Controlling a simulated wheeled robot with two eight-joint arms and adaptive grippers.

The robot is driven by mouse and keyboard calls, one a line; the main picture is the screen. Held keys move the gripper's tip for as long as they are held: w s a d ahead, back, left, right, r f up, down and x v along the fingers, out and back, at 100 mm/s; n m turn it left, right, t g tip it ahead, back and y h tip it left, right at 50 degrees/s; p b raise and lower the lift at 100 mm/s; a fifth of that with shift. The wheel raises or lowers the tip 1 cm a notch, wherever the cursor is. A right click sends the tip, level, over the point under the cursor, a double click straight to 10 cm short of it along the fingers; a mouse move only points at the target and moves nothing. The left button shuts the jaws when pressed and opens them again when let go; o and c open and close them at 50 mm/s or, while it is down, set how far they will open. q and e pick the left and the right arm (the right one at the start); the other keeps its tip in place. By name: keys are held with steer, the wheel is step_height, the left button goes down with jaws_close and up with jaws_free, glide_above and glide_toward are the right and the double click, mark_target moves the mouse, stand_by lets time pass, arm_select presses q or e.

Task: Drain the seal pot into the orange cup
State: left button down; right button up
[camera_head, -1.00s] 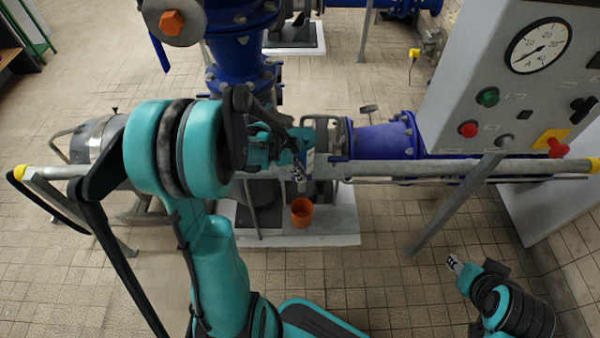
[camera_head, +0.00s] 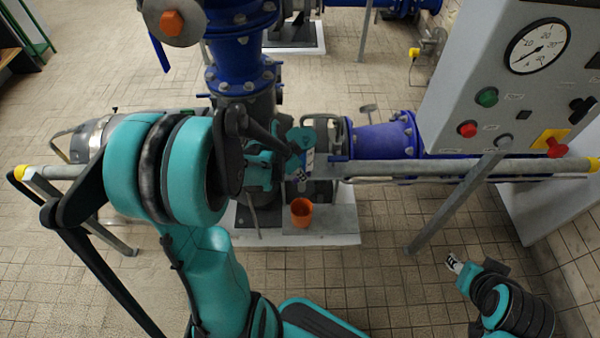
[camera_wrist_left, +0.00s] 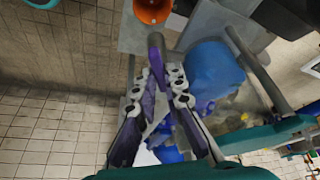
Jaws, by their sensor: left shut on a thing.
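The orange cup (camera_head: 301,212) stands upright on the pale plinth below the railing, in front of the pump; it also shows at the top of the left wrist view (camera_wrist_left: 152,10). My left gripper (camera_head: 298,176) is just above and behind the cup, near the railing. In the left wrist view my left gripper (camera_wrist_left: 162,78) is shut on a narrow purple-blue handle (camera_wrist_left: 156,48), which points toward the cup. I cannot clearly make out the seal pot or its outlet; my arm hides part of that area. My right gripper (camera_head: 456,264) hangs empty at the lower right, its jaws unclear.
A grey horizontal railing (camera_head: 390,170) crosses in front of the blue piping (camera_head: 385,140). A slanted grey leg (camera_head: 455,205) stands right of the cup. A grey control panel (camera_head: 515,100) with gauge and buttons is at the right. The tiled floor (camera_head: 350,285) in front is clear.

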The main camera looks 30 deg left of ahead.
arm_select(q)
steer(key=shift+d+n+t+y, duration=0.1)
steer(key=shift+n+t+y, duration=0.35)
steer(key=shift+n, duration=1.15)
steer(key=shift+n+g+y, duration=0.25)
steer(key=shift+n, duration=0.05)
steer(key=c, duration=1.6)
jaws_free()
steer(key=v, duration=1.2)
